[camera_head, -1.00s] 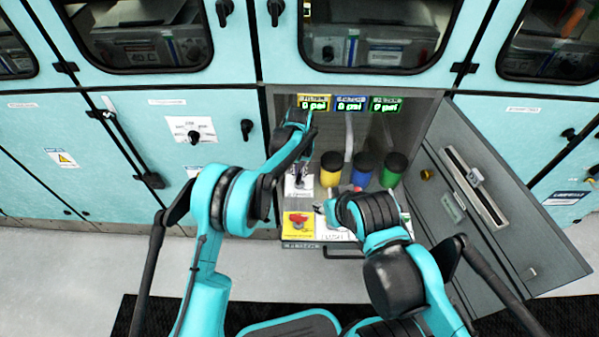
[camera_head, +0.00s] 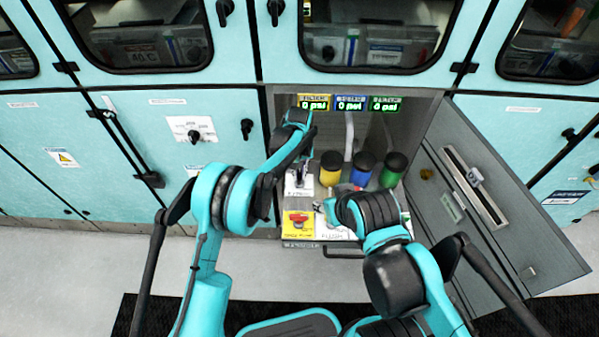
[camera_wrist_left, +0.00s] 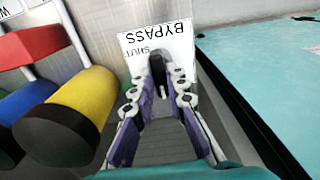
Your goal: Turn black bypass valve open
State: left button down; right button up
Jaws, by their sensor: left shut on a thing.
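The black bypass valve (camera_wrist_left: 157,72) shows in the left wrist view as a dark upright handle in front of a white plate (camera_wrist_left: 175,38) marked BYPASS and SHUT, seen upside down. My left gripper (camera_wrist_left: 162,90) is shut on the handle, with a purple-lined finger on either side of it. In the head view my left gripper (camera_head: 301,170) reaches into the open cabinet above the white plate (camera_head: 298,188), and it hides the valve. My right gripper (camera_head: 326,205) is low at the cabinet front, mostly hidden by its own wrist, so its jaws cannot be read.
Yellow (camera_head: 331,172), blue (camera_head: 362,172) and green (camera_head: 391,172) black-capped cylinders stand right of the left gripper. A red valve (camera_head: 298,219) sits on a yellow plate in front. Three displays (camera_head: 350,104) read 0 psi. The open grey door (camera_head: 490,200) bounds the right side.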

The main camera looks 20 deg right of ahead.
aim_at(299, 174)
pick_arm(q)
jog(key=c, duration=1.5)
grip_release()
jog(key=shift+c, duration=0.2)
notch_tip(299, 174, up, 12)
